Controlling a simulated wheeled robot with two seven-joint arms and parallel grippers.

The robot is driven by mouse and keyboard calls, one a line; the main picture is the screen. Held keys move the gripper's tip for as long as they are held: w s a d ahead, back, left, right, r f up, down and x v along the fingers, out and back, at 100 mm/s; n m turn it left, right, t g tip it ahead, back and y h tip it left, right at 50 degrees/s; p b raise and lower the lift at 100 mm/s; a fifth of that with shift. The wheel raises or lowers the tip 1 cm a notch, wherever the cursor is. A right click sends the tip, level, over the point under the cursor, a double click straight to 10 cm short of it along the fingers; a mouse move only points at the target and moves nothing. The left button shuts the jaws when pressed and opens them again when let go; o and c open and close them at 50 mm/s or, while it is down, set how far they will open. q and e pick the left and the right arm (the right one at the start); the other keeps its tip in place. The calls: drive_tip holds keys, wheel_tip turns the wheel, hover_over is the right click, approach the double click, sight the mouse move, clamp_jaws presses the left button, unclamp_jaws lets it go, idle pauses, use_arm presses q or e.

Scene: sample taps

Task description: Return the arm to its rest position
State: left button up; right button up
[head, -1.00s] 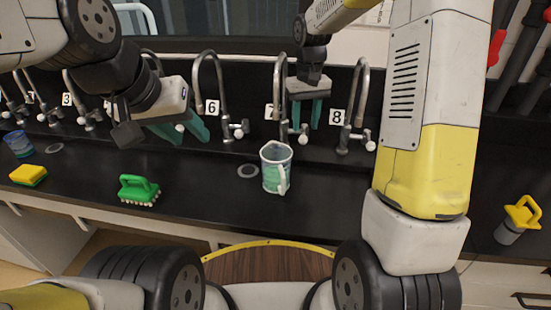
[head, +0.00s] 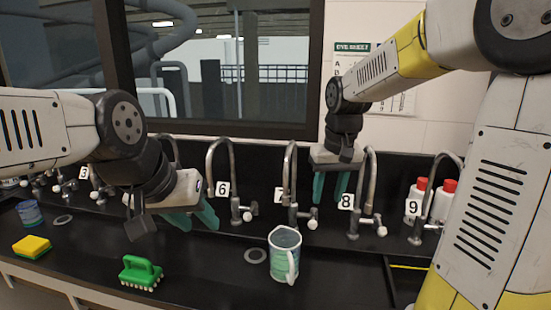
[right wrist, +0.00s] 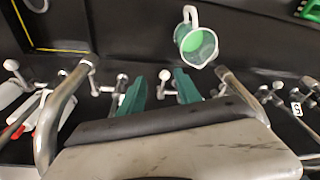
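My right gripper (head: 331,199) is open and empty, pointing down between the taps labelled 7 and 8 (head: 345,201). In the right wrist view its two teal fingers (right wrist: 160,88) are apart with nothing between them. A clear measuring jug (head: 284,257) with green contents stands upright on the black counter, apart from the gripper; it also shows in the right wrist view (right wrist: 198,42). My left gripper (head: 193,221) has its teal fingers apart and empty, left of tap 6 (head: 222,189).
A row of curved taps lines the back of the counter. A green brush (head: 141,273), yellow sponge (head: 32,247) and blue cup (head: 29,212) are at left. Red-capped bottles (head: 443,201) stand behind tap 9 (head: 413,207). The counter's front middle is clear.

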drive_tip(key=s+r+t, duration=0.1)
drive_tip(key=s+t, duration=0.1)
drive_tip(key=s, duration=0.6)
drive_tip(key=s+d+r+m+t+y, duration=0.1)
drive_tip(key=s+r+t, duration=0.1)
drive_tip(key=s, duration=0.6)
drive_tip(key=shift+s+r, duration=0.2)
drive_tip(key=shift+r, duration=0.05)
